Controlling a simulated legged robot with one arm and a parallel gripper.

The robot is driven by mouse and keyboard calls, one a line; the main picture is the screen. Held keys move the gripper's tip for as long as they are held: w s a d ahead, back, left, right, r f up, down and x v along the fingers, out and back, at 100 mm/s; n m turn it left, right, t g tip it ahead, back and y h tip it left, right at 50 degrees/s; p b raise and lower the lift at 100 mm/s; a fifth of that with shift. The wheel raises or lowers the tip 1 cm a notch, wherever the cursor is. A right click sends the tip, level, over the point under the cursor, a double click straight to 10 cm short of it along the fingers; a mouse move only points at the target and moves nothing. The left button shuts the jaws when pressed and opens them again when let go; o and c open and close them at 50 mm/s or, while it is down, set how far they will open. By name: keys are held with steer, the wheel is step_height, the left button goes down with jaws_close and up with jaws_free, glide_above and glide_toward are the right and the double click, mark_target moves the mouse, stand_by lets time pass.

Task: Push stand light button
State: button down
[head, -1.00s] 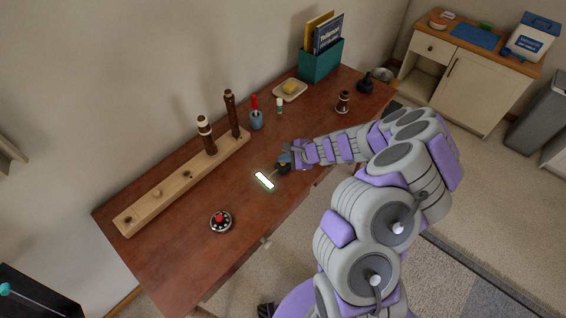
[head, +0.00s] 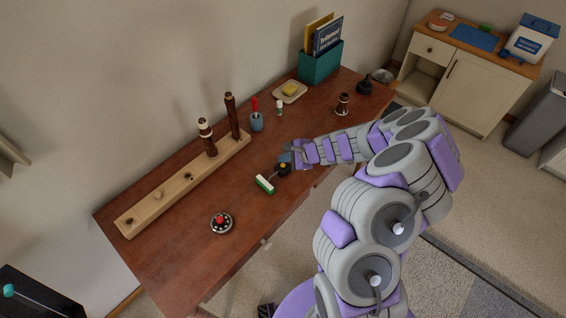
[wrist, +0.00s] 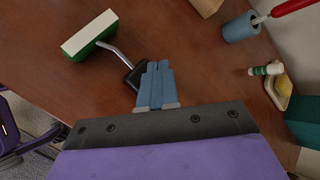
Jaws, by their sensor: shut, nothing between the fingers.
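A small yellow-orange spot, seemingly the button (head: 283,166), shows on the base in the head view. My gripper (head: 286,160) is right at the base. In the wrist view my blue fingers (wrist: 158,66) are together and empty, overlapping the base's edge. They hide the button there, and I cannot tell whether they touch it.
A wooden rack (head: 176,188) with dark upright pieces stands along the back. A round black object with a red top (head: 221,222) sits at front left. A blue cup (head: 256,123), a soap dish (head: 290,92) and a teal book box (head: 320,64) stand farther right.

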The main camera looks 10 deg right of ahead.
mark_target(285, 167)
steer(key=shift+r, duration=0.25)
steer(key=shift+r+p, duration=2.4)
steer(key=shift+r, duration=0.5)
steer(key=s+a+r+n+g+y, duration=0.1)
steer(key=s+a+r+n+y, duration=0.15)
steer(key=a+r+n, duration=0.5)
steer(key=s+a+r+n+g, duration=0.4)
steer(key=s+a+r, duration=0.2)
steer(key=s+r, duration=0.55)
steer(key=s+d+r+n+g+h, duration=0.1)
steer(key=s+d+n+h, duration=0.1)
steer(key=s, duration=0.7)
steer(key=s+d+r+n+g+h, duration=0.1)
steer(key=s+d+h, duration=0.3)
steer(key=s, duration=0.5)
steer(key=s+d+r+n+g+h, duration=0.1)
steer(key=s+d+r+n+h, duration=0.2)
steer(key=s+d, duration=0.4)
steer(key=shift+s+r, duration=0.25)
steer(key=shift+s, duration=0.9)
steer(key=shift+a, duration=0.1)
